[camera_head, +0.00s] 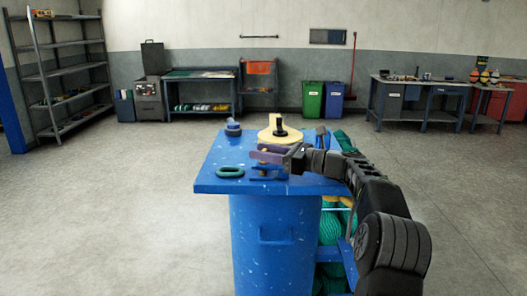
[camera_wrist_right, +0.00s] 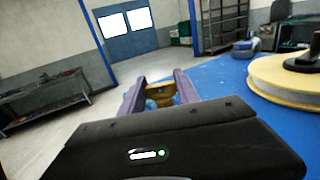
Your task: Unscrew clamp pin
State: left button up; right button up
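A small brass-coloured piece (camera_wrist_right: 161,94), which looks like the clamp pin's head, sits between the two purple fingers of my right gripper (camera_wrist_right: 160,85) in the right wrist view. The fingers are apart, with the brass piece spanning most of the gap. Whether they press on it I cannot tell. In the head view my right gripper (camera_head: 268,153) reaches in from the right over the front of the blue stand top (camera_head: 210,184). A blue clamp-like part (camera_head: 268,178) lies below it, and the fingers mostly hide the pin. My left gripper is not in view.
A yellow disc (camera_head: 294,136) with a black knob stands just behind the gripper. A green ring (camera_head: 230,171) lies at the front left of the top, and a blue fitting (camera_head: 233,129) is at the back left. Green netting (camera_head: 331,228) hangs at the right side.

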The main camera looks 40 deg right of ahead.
jog(key=o, duration=0.5)
jog(key=shift+f, duration=0.1)
jog(key=shift+c, duration=0.2)
jog(key=b+v, duration=0.2)
jog(key=v, duration=0.5)
jog(key=shift+d, duration=0.1)
jog(key=shift+s+d, duration=0.1)
jog(key=shift+s, duration=0.25)
jog(key=shift+c, duration=0.6)
